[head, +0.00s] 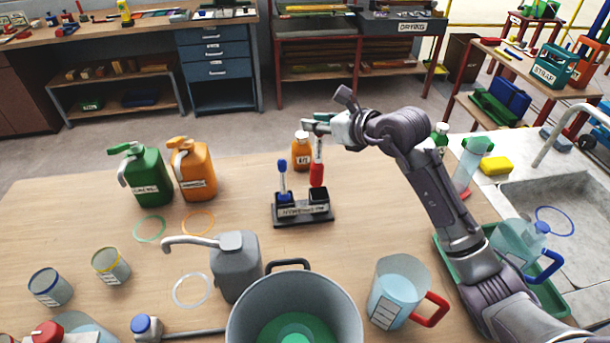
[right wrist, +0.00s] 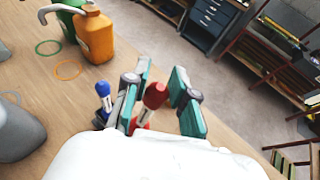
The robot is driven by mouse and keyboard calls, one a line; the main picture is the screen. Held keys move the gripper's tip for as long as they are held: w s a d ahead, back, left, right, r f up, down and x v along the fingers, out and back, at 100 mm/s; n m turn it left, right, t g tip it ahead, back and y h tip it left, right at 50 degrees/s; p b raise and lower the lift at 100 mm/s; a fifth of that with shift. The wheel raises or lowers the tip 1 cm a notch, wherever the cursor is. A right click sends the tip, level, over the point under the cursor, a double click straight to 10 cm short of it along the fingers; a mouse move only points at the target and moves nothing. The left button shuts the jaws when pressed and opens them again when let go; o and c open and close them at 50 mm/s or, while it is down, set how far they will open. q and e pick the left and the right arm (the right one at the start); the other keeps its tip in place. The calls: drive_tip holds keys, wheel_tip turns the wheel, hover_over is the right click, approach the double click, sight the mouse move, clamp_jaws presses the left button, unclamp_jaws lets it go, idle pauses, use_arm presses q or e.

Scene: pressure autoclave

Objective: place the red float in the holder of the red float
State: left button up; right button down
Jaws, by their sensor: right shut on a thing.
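The red float (head: 317,174) hangs upright with its red bulb down, its pale stem rising to my right gripper (head: 314,124). My right gripper is shut on the upper stem. The black two-slot holder (head: 302,211) with a white label stands on the table. The bulb is right over its right-hand block; whether it touches or has entered the slot I cannot tell. The blue float (head: 282,167) stands upright in the left slot. In the right wrist view, a red end of the red float (right wrist: 154,95) shows between the teal fingers (right wrist: 160,82). My left gripper is not in view.
Green (head: 146,176) and orange (head: 193,172) jugs stand to the left. A grey jug (head: 236,262), a large pot (head: 294,310) and a red-handled pitcher (head: 396,290) stand in front. The table right of the holder is clear.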

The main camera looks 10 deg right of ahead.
sight(321, 143)
drive_tip(key=f, duration=0.3)
drive_tip(key=s+f+p, duration=0.1)
drive_tip(key=shift+s+d+f, duration=0.1)
drive_tip(key=shift+d+f, duration=0.15)
drive_tip(key=shift+d, duration=0.05)
wheel_tip(321, 143, down, 4)
drive_tip(key=shift+a+r+p, duration=0.1)
drive_tip(key=shift+r+p, duration=0.1)
drive_tip(key=shift+p, duration=0.15)
drive_tip(key=shift+f, duration=0.1)
drive_tip(key=c, duration=1.1)
unclamp_jaws()
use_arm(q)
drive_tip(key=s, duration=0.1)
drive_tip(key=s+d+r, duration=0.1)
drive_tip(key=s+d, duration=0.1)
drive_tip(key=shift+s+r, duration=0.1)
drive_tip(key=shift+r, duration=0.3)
use_arm(e)
drive_tip(key=shift+o, duration=0.8)
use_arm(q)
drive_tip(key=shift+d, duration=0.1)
